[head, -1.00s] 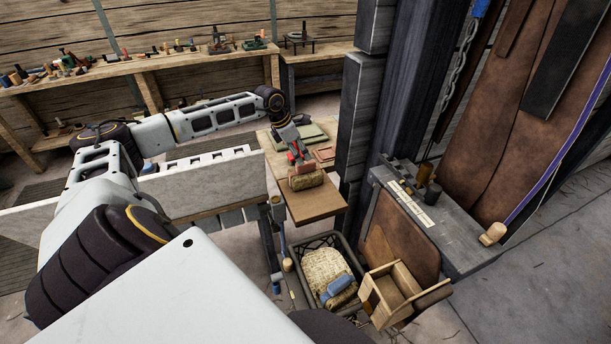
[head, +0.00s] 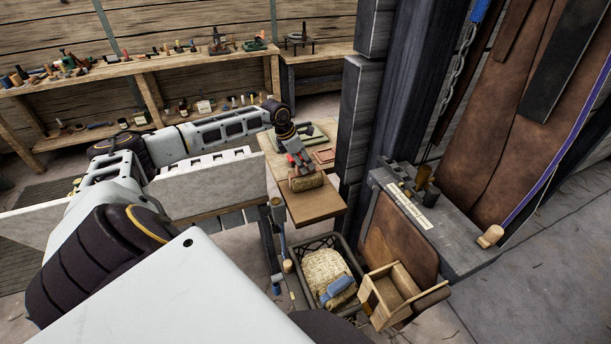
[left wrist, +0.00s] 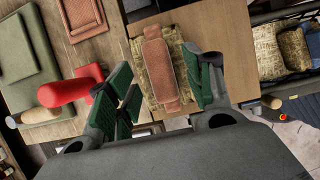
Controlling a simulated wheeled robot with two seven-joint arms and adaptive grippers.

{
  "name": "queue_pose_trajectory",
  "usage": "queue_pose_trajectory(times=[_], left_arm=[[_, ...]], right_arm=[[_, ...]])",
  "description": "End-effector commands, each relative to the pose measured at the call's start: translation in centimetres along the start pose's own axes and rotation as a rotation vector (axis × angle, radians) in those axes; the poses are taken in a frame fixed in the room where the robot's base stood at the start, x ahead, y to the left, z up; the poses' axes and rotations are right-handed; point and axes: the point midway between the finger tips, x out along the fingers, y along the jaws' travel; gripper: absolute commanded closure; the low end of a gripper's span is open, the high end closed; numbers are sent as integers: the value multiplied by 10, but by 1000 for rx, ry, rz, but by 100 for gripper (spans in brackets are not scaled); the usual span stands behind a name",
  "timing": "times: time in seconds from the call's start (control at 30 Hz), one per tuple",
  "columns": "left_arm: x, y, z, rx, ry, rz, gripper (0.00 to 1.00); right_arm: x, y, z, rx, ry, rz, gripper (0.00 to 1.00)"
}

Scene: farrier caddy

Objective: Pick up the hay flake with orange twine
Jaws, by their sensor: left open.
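The hay flake (head: 307,183) is a straw-coloured block on the near part of the wooden table. In the left wrist view it is a rough, patterned block (left wrist: 175,45) with a raised orange-brown band (left wrist: 160,70) along its top. My left gripper (head: 301,170) is over the flake and hides part of it in the head view. In the left wrist view the green-padded fingers of my left gripper (left wrist: 168,88) are spread, one on each side of the flake. I cannot tell whether they touch it. My right gripper is not in view.
A red object (left wrist: 72,90) lies left of the fingers, near green pads (left wrist: 25,58). A dark crate (head: 306,243) below the table holds another hay block with a blue piece (head: 338,287). A wooden box (head: 383,300) stands beside it. A dark post (head: 357,130) rises right of the table.

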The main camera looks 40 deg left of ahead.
Motion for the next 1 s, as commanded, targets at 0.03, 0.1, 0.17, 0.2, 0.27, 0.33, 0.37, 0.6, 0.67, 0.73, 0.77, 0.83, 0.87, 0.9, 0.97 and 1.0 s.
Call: queue_pose_trajectory(times=[0.03,0.1,0.17,0.2,0.27,0.33,0.37,0.6,0.67,0.73,0.77,0.83,0.87,0.9,0.97,1.0], left_arm=[[4,-1,0,-1,0,-2,48],[11,-1,0,-1,1,-2,48],[16,-1,0,-1,1,-2,48],[19,-1,0,-2,0,-2,48],[22,0,0,-1,0,-1,48],[25,0,0,0,0,0,48],[26,0,0,0,0,1,48],[27,0,0,1,0,1,48],[27,0,0,1,0,1,48],[27,0,0,0,0,1,48],[27,0,0,0,0,1,48],[27,0,0,0,1,0,48],[27,0,0,0,1,0,48],[27,0,0,0,1,0,52],[27,0,0,0,1,0,60],[27,0,0,0,1,0,65]], right_arm=[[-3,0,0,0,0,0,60],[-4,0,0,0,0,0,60],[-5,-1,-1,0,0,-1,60],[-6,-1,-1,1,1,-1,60],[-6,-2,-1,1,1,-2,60],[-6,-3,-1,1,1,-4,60],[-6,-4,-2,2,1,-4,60],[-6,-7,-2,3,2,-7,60],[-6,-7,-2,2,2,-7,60],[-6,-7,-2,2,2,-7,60],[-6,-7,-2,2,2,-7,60],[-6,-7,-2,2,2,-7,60],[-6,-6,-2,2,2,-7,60],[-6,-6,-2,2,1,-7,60],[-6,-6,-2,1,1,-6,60],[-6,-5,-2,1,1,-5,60]])
